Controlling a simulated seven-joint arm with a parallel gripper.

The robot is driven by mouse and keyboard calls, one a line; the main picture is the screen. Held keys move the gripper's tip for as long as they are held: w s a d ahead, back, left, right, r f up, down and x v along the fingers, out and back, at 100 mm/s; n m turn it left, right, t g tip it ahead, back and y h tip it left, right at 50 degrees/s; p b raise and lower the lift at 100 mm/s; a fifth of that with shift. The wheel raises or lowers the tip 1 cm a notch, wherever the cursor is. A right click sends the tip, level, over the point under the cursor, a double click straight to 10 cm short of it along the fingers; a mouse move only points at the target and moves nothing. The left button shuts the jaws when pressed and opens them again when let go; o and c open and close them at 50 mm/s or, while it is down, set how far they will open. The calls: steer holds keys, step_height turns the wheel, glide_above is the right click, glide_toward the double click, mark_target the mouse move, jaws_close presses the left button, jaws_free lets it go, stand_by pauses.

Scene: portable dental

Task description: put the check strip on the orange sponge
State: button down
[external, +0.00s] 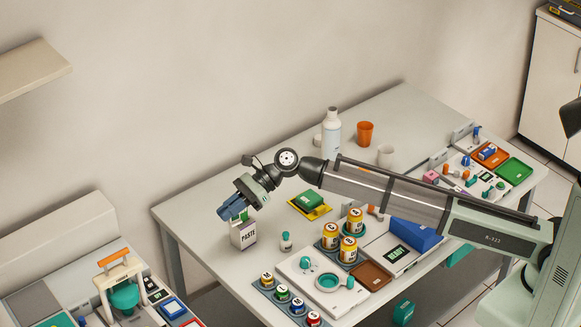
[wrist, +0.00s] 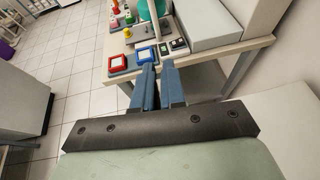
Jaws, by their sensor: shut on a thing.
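My gripper (external: 226,213) is at the left end of the table, over the white PASTE box (external: 243,237). In the wrist view its two blue fingers (wrist: 159,70) lie close together. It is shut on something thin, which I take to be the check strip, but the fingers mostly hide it. A small green piece (external: 243,215) shows between the gripper and the box; I cannot tell which it belongs to. I cannot clearly pick out the orange sponge. An orange bar (external: 113,257) tops a stand on the left bench, and an orange tray (external: 497,157) lies far right.
A green block sits on a yellow tray (external: 325,210) right of the gripper. Several labelled jars (external: 349,249), a white bottle (external: 332,135) and an orange cup (external: 365,133) stand on the table. A floor gap separates the table from the left bench. Blue (wrist: 146,55) and red (wrist: 119,61) frames lie there.

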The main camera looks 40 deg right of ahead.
steer(key=w+d+m+t+h, duration=0.15)
steer(key=w+d, duration=0.25)
steer(key=d, duration=1.2)
steer(key=w+d+m+t, duration=0.3)
steer(key=w+d, duration=0.2)
steer(key=d, duration=1.1)
steer(key=s+d+m+t+h, duration=0.2)
steer(key=d+m+t+h, duration=0.1)
steer(key=d, duration=2)
steer(key=shift+t+y, duration=0.25)
steer(key=shift+y, duration=0.1)
steer(key=shift+a+f, duration=0.15)
steer(key=shift+f, duration=3.45)
steer(key=shift+a+f, duration=0.1)
steer(key=shift+f, duration=3.5)
steer(key=shift+f, duration=0.1)
steer(key=c, duration=1.2)
jaws_free()
